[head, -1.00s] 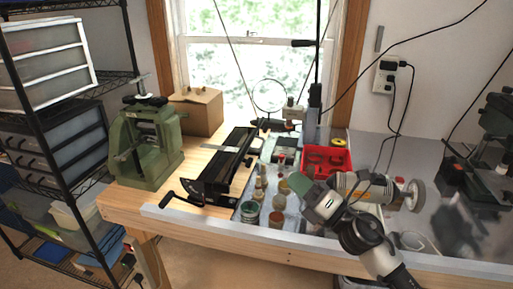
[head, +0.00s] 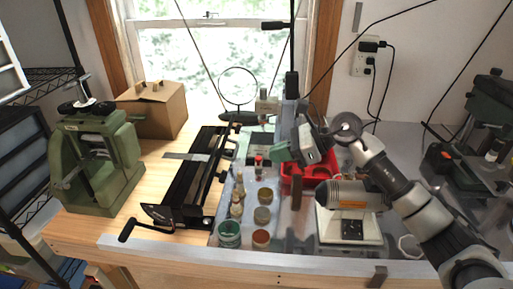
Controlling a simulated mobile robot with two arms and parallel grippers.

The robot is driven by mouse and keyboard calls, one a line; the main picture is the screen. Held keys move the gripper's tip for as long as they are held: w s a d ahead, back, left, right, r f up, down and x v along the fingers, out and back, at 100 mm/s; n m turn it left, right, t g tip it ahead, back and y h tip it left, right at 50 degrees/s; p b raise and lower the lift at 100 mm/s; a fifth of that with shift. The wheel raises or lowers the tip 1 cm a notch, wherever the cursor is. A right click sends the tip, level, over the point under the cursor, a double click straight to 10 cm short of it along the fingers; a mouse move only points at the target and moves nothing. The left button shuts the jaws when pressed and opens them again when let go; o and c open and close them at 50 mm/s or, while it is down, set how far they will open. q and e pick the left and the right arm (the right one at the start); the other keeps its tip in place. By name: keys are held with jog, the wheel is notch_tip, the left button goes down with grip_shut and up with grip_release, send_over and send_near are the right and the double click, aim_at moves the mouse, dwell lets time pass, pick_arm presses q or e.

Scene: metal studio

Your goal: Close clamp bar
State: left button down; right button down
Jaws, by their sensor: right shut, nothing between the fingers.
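A long black metal-working tool with a bar along its length (head: 196,178) stands on the wooden part of the bench, left of centre. It is likely the one with the clamp bar; whether the bar is up or down I cannot tell. A crank handle (head: 128,230) sticks out at its near end. My right gripper (head: 276,153) is shut and empty, its greenish fingertips pointing left, above the bench and right of the black tool, apart from it. My left gripper is not in view.
Several small jars (head: 229,233) stand between the black tool and a motor tool (head: 352,200). A red tray (head: 309,174) lies under my right gripper.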

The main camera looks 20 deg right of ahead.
aim_at(232, 158)
jog(key=p+x, duration=0.1)
jog(key=x, duration=0.2)
jog(key=r+p+x, duration=0.1)
jog(key=p+x, duration=0.1)
jog(key=x, duration=0.2)
jog(key=a+r+p+x, duration=0.1)
jog(key=x, duration=0.3)
jog(key=shift+w+a+r, duration=0.1)
jog(key=shift+a+r, duration=0.05)
jog(key=shift+r, duration=0.05)
jog(key=shift+w+a+f, duration=0.1)
jog(key=shift+w+a, duration=0.15)
jog(key=shift+d+p, duration=0.15)
jog(key=shift+p, duration=0.15)
